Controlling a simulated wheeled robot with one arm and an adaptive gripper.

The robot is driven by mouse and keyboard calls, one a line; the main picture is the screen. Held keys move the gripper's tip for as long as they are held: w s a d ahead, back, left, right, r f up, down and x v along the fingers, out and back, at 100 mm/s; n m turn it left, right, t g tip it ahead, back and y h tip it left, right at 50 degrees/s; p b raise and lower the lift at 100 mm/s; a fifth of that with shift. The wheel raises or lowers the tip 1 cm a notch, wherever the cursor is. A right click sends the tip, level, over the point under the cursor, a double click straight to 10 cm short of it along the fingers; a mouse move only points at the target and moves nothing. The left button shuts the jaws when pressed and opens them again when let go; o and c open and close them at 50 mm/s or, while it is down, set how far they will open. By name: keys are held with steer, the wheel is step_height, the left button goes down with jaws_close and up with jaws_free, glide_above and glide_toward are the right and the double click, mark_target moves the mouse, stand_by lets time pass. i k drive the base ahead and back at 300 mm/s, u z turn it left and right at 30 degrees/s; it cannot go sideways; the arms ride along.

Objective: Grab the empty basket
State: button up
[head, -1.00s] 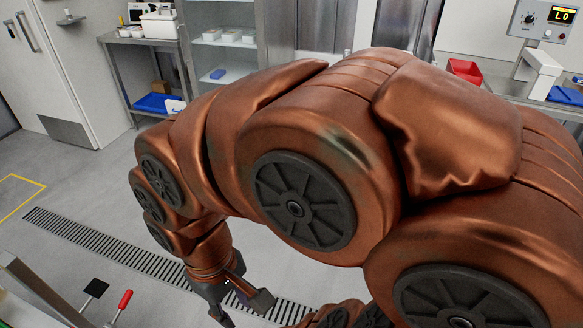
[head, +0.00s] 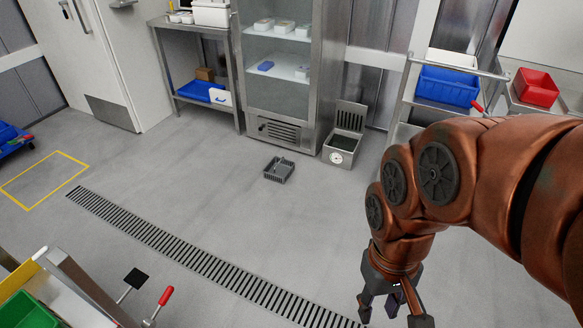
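A small dark grey basket (head: 279,171) lies on the open floor in the head view, in front of the glass-fronted cabinet. It has slatted walls, and a small bar-like shape shows across its top; I cannot tell whether anything lies inside. My gripper (head: 392,306) hangs from the copper-coloured arm at the lower right, pointing down. Its fingers are spread apart, with a small dark purple part showing between them that I cannot make out. The gripper is well apart from the basket, nearer to me and to its right.
A steel box with a raised lid (head: 342,146) stands beside the cabinet (head: 281,100). A floor drain grate (head: 200,252) crosses the floor. Blue (head: 448,87) and red (head: 537,88) bins stand at the right. A cart with a green bin (head: 22,310) is at lower left. Floor around the basket is clear.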

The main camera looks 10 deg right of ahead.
mark_target(279, 170)
steer(key=z, duration=0.5)
steer(key=i, duration=2.25)
steer(key=u, duration=1.05)
steer(key=i, duration=0.45)
steer(key=u, duration=0.25)
